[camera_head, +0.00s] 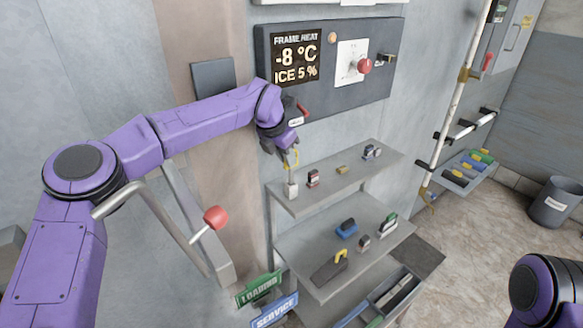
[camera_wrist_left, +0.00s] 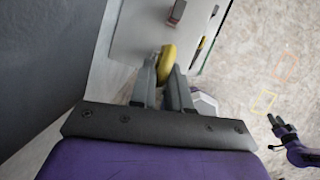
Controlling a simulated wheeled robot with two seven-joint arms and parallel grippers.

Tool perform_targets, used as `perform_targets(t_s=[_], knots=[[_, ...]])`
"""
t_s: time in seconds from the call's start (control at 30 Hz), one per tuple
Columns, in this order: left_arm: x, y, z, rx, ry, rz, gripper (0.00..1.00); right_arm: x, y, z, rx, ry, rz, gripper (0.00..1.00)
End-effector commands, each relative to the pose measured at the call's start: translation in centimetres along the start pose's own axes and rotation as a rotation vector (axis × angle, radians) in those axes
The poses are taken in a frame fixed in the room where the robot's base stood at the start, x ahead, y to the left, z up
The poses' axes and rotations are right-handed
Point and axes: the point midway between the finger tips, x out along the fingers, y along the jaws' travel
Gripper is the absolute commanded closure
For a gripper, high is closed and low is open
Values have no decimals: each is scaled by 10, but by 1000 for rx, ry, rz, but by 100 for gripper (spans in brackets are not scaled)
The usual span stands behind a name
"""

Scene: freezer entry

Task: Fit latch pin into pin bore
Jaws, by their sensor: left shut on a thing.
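My left gripper (camera_head: 288,152) is above the left end of the upper grey shelf. It is shut on a yellow curved piece, which looks like the latch pin's grip (camera_head: 291,161). In the left wrist view this yellow piece (camera_wrist_left: 167,62) sits between the two fingertips (camera_wrist_left: 165,80). The pin's shaft is not clearly seen. A small white block (camera_head: 290,190) stands on the shelf just below the yellow piece; I cannot tell whether they touch. I cannot make out the pin bore. My right arm shows at the lower right; its small dark end (camera_wrist_left: 276,122) shows in the left wrist view, jaws unclear.
The upper shelf (camera_head: 330,185) and lower shelf (camera_head: 320,235) hold several small items. A frame-heat panel (camera_head: 325,80) is on the wall above. A lever with a red knob (camera_head: 215,217) sticks out at left. A bin (camera_head: 555,202) stands at far right; floor between is clear.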

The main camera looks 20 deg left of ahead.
Motion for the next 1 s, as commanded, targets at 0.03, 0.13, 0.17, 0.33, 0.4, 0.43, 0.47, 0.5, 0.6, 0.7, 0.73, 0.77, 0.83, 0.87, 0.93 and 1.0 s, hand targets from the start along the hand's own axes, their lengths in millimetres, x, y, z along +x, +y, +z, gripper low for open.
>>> perform_targets(t_s=[0.03, 0.13, 0.17, 0.33, 0.4, 0.43, 0.47, 0.5, 0.6, 0.7, 0.73, 0.77, 0.83, 0.87, 0.93, 1.0], knots=[[-2, 0, 1, 0, -1, 0, 100, -2, 0, -1, 0, 0, 0, 51], [-4, 0, 2, 0, -1, 0, 100, -3, 0, -1, 0, 0, 0, 51], [-5, 0, 2, 0, -1, 0, 100, -4, 0, -2, 0, 0, 0, 51], [-8, 0, 3, 0, -2, 0, 100, -6, 1, -3, 0, 0, 0, 51], [-9, 0, 4, -1, -2, 0, 100, -8, 1, -3, 0, 0, 0, 51], [-9, 0, 4, -1, -2, 0, 100, -8, 1, -3, 0, 0, 0, 51], [-10, 0, 4, -1, -2, 0, 100, -8, 1, -4, 0, 0, 0, 51], [-10, 0, 4, -1, -2, 0, 100, -9, 1, -4, 0, 0, 0, 51], [-10, 0, 4, -1, -2, 0, 100, -9, 1, -4, 0, 0, 0, 51], [-10, 0, 4, -1, -2, 0, 100, -9, 1, -4, 0, 0, 0, 51], [-10, 0, 4, -1, -2, 0, 100, -9, 1, -4, 0, 0, 0, 51], [-10, 0, 4, -1, -2, 0, 100, -9, 1, -4, 0, 0, 0, 51], [-10, 0, 4, -1, -2, 0, 100, -9, 1, -4, 0, 0, 0, 51], [-11, 0, 5, 0, -2, 0, 100, -10, 1, -4, 0, 0, 0, 51], [-14, 0, 6, 0, -2, 0, 100, -12, 1, -5, 0, 0, 0, 51], [-18, 1, 8, 0, -2, 0, 100, -16, 1, -6, 0, 0, 0, 51]])
